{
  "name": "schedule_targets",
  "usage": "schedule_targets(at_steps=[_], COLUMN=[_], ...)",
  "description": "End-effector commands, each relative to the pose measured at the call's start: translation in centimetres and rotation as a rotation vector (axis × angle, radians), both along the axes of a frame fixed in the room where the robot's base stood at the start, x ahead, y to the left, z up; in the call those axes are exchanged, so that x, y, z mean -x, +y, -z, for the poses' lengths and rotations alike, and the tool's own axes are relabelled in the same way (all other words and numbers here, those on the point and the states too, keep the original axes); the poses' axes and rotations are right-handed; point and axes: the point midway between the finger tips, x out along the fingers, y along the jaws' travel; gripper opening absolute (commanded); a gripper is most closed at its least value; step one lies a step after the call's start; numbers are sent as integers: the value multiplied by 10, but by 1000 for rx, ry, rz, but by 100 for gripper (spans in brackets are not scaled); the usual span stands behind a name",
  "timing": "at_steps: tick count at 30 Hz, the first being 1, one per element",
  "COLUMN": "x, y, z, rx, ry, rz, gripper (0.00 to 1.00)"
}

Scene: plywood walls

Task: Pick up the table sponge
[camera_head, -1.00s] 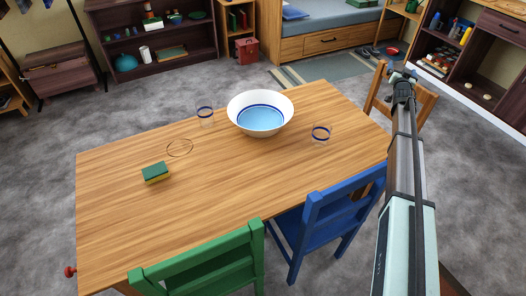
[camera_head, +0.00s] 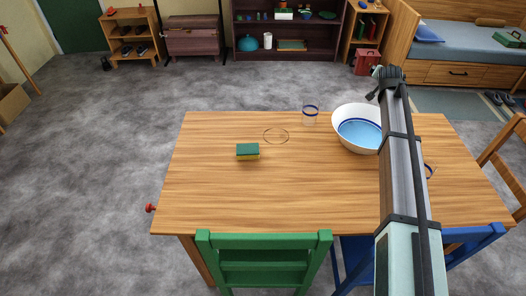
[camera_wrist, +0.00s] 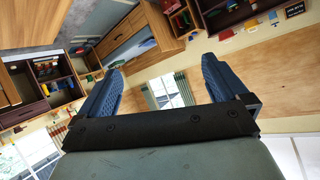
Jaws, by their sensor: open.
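The sponge (camera_head: 248,151), green on top and yellow below, lies flat on the left part of the wooden table (camera_head: 300,195). My gripper (camera_wrist: 160,88) shows in the wrist view with its two blue fingers wide apart and nothing between them. That view looks out at the room's walls, windows and shelves, and the sponge is not in it. In the head view my arm stretches over the right part of the table, well to the right of the sponge; its end is near the bowl.
A white and blue bowl (camera_head: 348,137) stands partly behind my arm. A glass (camera_head: 310,116) is left of it, and another glass (camera_head: 430,170) is mostly hidden by the arm. A thin ring (camera_head: 276,136) lies near the sponge. Green (camera_head: 264,262) and blue (camera_head: 470,236) chairs stand at the front edge.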

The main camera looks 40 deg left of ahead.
Motion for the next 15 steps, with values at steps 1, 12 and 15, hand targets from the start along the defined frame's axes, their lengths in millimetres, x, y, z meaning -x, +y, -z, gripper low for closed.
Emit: schedule_targets(at_steps=[1, 12, 15], x=[22, 208, 268], y=[26, 160, 185], z=[-3, 30, 39], rx=[7, 243, 333], ry=[23, 351, 448], rz=[-24, -234, -311], gripper=[100, 100, 100])
